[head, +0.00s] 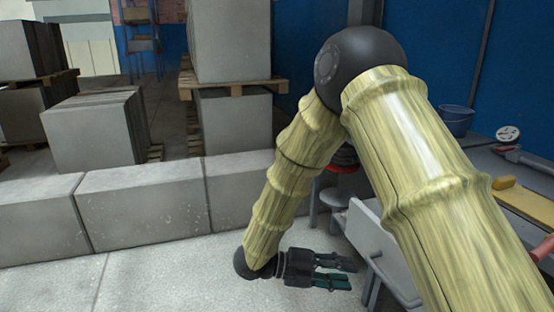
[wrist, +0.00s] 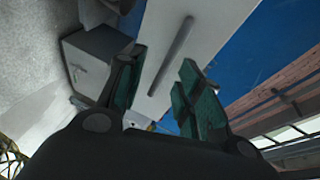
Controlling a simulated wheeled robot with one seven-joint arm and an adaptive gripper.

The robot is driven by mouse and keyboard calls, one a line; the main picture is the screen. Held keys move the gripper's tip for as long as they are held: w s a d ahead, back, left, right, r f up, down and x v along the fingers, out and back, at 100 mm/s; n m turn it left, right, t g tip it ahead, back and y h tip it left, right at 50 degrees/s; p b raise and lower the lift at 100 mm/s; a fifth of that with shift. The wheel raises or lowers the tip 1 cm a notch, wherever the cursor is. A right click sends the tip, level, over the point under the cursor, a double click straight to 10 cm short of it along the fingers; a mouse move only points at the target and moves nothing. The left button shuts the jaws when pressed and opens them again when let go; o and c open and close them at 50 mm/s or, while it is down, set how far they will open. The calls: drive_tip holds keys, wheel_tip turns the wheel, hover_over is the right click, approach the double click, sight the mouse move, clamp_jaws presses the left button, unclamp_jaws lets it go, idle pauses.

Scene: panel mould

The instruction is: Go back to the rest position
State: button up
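My gripper (head: 345,272) is at the lower middle of the head view, low over the pale floor and pointing right toward the grey bench. Its dark green fingers also show in the wrist view (wrist: 160,100). They stand apart with a clear gap and nothing is between them. My arm bends down from a high black joint to the gripper, and its upper part hides some of the bench.
A low row of concrete blocks (head: 141,207) runs behind the gripper. Concrete slabs (head: 92,133) stand on pallets beyond. A grey bench (head: 380,240) is close at the right, with a blue bucket (head: 456,121) behind it. The floor (head: 160,285) at left front is clear.

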drive_tip(key=w+d+f+n+t+y, duration=0.1)
drive_tip(key=d+f+n+t+y, duration=0.25)
drive_tip(key=f+n, duration=0.55)
drive_tip(key=d+f+n+t+y, duration=0.2)
drive_tip(key=d+f+n+t, duration=0.2)
drive_tip(key=f+n, duration=0.5)
drive_tip(key=s+a+f+n+g+y, duration=0.2)
drive_tip(key=s+f+n+y, duration=0.65)
drive_tip(key=s+f, duration=0.7)
drive_tip(key=s+a+f+n+g+y, duration=0.1)
drive_tip(key=s+f+n+g+y, duration=0.15)
drive_tip(key=s+n+g, duration=0.9)
drive_tip(key=s+r+m+t+p, duration=0.2)
drive_tip(key=r+t+p, duration=0.1)
drive_tip(key=r+p, duration=0.7)
drive_tip(key=s+r+m+t+p, duration=0.1)
drive_tip(key=s+r+t+p, duration=0.1)
drive_tip(key=r+p, duration=0.8)
drive_tip(key=shift+s+r+m+t+h+p, duration=0.25)
drive_tip(key=shift+m+t+h+p, duration=0.15)
drive_tip(key=shift+t+p, duration=0.5)
